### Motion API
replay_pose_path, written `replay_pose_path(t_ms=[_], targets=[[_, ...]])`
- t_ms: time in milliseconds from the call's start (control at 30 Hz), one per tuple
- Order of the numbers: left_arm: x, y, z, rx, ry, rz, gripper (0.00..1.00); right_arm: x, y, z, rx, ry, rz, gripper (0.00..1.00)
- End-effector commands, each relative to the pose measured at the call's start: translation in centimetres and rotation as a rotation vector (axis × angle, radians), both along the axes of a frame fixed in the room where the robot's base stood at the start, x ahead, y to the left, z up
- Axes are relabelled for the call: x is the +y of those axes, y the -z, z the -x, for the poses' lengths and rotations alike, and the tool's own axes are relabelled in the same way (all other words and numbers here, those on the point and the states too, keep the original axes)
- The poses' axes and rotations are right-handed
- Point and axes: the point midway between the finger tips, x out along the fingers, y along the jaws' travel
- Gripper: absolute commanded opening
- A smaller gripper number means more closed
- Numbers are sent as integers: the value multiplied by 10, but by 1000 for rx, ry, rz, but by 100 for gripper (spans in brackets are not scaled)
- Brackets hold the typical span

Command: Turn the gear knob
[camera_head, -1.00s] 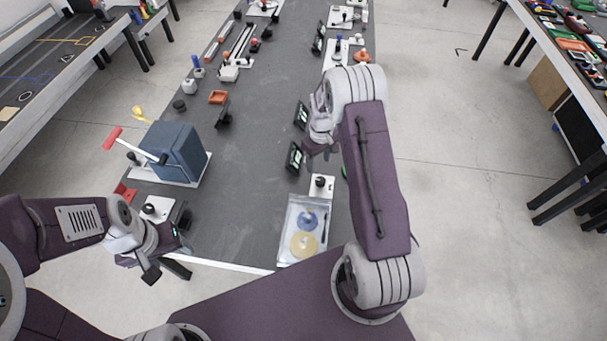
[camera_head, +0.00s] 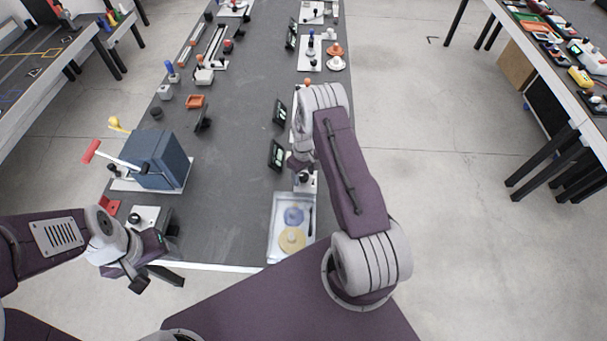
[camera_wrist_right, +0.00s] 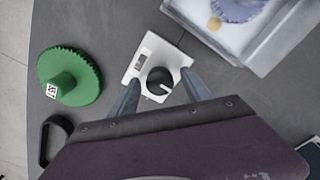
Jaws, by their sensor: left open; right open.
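A round black knob (camera_wrist_right: 160,81) with a white pointer line sits on a white plate with a small display window. The knob also shows in the head view (camera_head: 303,177), partly below my right gripper. A green toothed gear (camera_wrist_right: 70,77) with a raised labelled post lies to the left in the right wrist view. My right gripper (camera_wrist_right: 160,94) is open, with its fingertips on either side of the black knob; I cannot tell whether they touch it. My left gripper (camera_head: 150,262) is open and empty near the front left table edge.
A clear tray (camera_head: 277,240) with blue and yellow gears is close to the knob plate. Dark display stands (camera_head: 277,155) stand along the table's right side. A blue box with a red-handled crank (camera_head: 160,160) stands at the left. The table's middle is clear.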

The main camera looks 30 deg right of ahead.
Motion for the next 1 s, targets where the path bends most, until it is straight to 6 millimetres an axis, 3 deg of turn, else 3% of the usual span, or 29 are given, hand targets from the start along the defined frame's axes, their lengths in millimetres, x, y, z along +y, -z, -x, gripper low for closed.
replay_pose_path(t_ms=[33, 200, 233, 667, 1000], targets=[[0, 0, 0, 0, 0, 0, 66, 0, 0, 0, 0, 0, 0, 51], [0, 0, 0, 0, 0, 0, 66, 0, 0, 0, 1, 0, 0, 4], [0, 0, 0, 0, 0, 0, 66, 0, 0, 0, 1, 0, 0, 0], [0, 8, 0, 0, 0, 0, 66, 0, 1, 0, 1, 103, 0, 0], [0, 24, 0, 0, 0, 0, 66, 0, 2, 0, 1, 399, 0, 0]])
